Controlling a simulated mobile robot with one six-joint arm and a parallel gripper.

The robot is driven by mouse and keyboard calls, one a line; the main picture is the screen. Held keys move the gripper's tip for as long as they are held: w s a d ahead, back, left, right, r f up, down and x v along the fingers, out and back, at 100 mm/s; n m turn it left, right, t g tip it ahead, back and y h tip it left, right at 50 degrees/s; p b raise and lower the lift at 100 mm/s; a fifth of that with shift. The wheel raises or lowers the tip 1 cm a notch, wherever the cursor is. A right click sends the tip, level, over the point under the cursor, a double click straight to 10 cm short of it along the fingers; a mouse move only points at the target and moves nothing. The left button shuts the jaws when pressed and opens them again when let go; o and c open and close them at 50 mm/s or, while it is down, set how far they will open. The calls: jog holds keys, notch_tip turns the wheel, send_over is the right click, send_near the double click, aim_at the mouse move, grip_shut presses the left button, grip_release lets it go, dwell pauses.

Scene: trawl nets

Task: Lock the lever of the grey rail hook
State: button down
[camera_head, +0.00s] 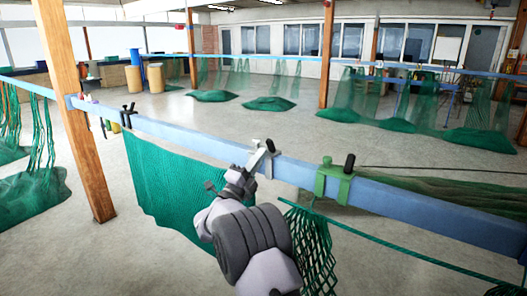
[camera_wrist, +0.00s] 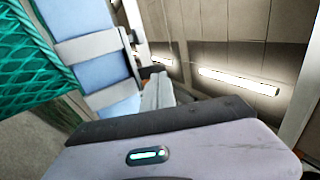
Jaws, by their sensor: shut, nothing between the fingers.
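The grey rail hook (camera_head: 261,158) sits over the blue rail (camera_head: 215,147) near the middle of the head view. A short dark-tipped lever (camera_head: 270,146) sticks up at its top; whether it is locked cannot be told. My gripper (camera_head: 241,179) is shut and empty, just in front of and below the hook; contact is unclear. In the wrist view, the hook's pale grey bands (camera_wrist: 90,47) cross the blue rail (camera_wrist: 77,17). My gripper's body fills the lower part of that view and hides much of the hook.
A green hook (camera_head: 332,182) with a black-tipped upright lever sits to the right on the rail. Dark hooks (camera_head: 128,114) sit farther left. A green net (camera_head: 165,180) hangs below the rail. A wooden post (camera_head: 75,110) stands at left. The floor behind is mostly open.

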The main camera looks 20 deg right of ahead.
aim_at(271, 146)
jog(key=shift+x, duration=1.2)
